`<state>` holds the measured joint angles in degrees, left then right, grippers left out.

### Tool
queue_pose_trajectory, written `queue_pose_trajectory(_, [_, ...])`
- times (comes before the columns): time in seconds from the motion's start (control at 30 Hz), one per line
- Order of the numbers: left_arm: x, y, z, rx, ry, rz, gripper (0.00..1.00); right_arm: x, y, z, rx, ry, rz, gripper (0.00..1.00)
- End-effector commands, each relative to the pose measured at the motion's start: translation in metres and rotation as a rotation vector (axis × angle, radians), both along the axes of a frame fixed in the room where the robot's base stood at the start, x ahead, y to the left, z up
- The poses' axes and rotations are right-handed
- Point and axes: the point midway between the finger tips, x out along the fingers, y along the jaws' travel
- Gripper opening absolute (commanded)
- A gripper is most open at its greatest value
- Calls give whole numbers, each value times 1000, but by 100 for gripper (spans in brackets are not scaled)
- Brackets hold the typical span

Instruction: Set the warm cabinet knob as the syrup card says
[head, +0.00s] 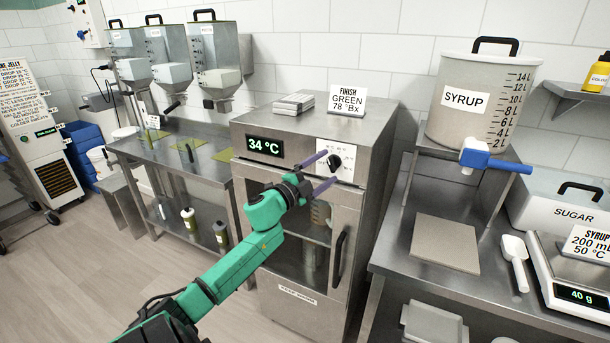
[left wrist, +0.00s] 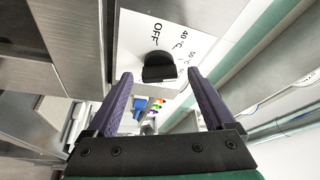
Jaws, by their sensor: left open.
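The warm cabinet (head: 292,120) is a steel box with a glass door and a green display (head: 265,146) reading 34 °C. Its black knob (head: 334,161) sits on a white dial plate; the left wrist view shows the knob (left wrist: 158,68) with OFF, 40 °C and another, less clear mark around it. I cannot tell which mark it points to. The syrup card (head: 590,243), at the right by the scale, reads 200 mL, 50 °C. My left gripper (head: 331,167) is open in front of the dial, its purple fingertips (left wrist: 159,75) either side of the knob, with visible gaps. My right gripper is out of view.
A FINISH GREEN card (head: 346,107) and stacked trays (head: 294,103) stand on the cabinet. The door handle (head: 337,257) juts out below the dial. At right stand a syrup tank (head: 478,85) with a blue tap, a scoop (head: 515,262) and a scale (head: 575,293).

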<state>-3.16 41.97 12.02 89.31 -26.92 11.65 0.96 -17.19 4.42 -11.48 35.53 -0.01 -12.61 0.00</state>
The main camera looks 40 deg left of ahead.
Motion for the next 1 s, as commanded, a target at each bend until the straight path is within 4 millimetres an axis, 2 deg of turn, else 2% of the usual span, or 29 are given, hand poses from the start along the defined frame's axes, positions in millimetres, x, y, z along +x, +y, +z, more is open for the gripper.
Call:
queue_pose_trajectory(0.17, [-34, 1, -11, 0, 5, -1, 88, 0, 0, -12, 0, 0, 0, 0])
queue_pose_trajectory(0.4, [-93, 4, -19, -1, 4, 2, 88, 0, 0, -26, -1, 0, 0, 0])
queue_pose_trajectory(0.53, [-119, 5, -21, -1, 2, 3, 88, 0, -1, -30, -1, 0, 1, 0])
queue_pose_trajectory(0.7, [-130, 5, -20, 1, -1, 1, 88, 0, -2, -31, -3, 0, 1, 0])
queue_pose_trajectory(1.0, [-129, 6, -19, 1, -1, 1, 88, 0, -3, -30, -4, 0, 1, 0])
